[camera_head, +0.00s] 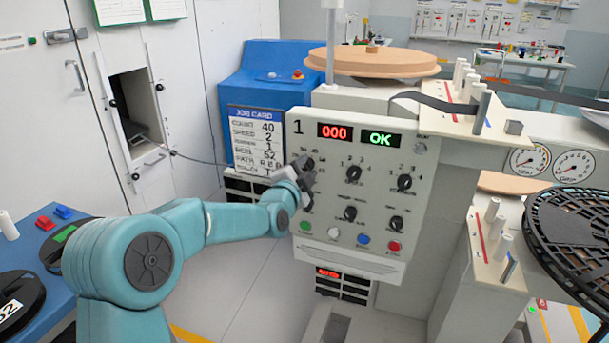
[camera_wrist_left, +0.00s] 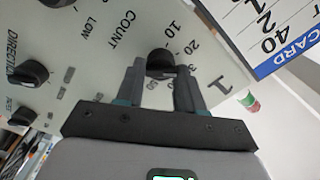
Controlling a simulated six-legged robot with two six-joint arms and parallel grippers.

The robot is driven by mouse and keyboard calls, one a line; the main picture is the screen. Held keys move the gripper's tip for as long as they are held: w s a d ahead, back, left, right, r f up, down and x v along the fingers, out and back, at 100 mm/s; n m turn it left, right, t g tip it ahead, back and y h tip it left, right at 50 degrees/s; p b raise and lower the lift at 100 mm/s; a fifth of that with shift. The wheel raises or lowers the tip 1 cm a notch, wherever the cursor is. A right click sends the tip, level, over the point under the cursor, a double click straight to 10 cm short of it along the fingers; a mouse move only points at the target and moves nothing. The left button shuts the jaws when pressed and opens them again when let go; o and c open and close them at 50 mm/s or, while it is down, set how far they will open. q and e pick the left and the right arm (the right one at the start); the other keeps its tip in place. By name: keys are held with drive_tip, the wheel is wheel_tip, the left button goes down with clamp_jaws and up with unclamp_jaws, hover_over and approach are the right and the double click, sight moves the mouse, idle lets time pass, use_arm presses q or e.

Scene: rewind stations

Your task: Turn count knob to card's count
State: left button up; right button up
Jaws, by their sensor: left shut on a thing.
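The job card (camera_head: 257,138) left of the control panel (camera_head: 420,165) reads COUNT 40 and SPEED 2. In the left wrist view, part of the card (camera_wrist_left: 285,28) shows upside down at the upper right. My left gripper (camera_head: 303,170) is at the panel's upper-left knob and covers most of it. In the left wrist view, my left gripper (camera_wrist_left: 160,76) is shut on the black count knob (camera_wrist_left: 160,60), one finger on each side. The marks 10, 20 and 30 show around the knob; fingers partly cover others. I cannot tell where its pointer stands. My right gripper is not in view.
The red display (camera_head: 335,132) reads 000 and the green one (camera_head: 381,138) reads OK. The speed knob (camera_head: 353,174) and other knobs sit close to the right. Coloured buttons (camera_head: 363,239) line the panel's lower part. Open floor (camera_head: 240,290) lies below.

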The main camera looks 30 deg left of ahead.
use_arm(q)
drive_tip(key=m, duration=0.6)
drive_tip(key=shift+b, duration=0.3)
drive_tip(key=m, duration=0.6)
drive_tip(key=shift+a, duration=0.15)
drive_tip(key=shift+r, duration=0.1)
drive_tip(key=o, duration=1)
drive_tip(key=shift+w, duration=0.1)
drive_tip(key=shift+f+m, duration=0.2)
drive_tip(key=shift+m, duration=0.1)
drive_tip(key=v, duration=1.6)
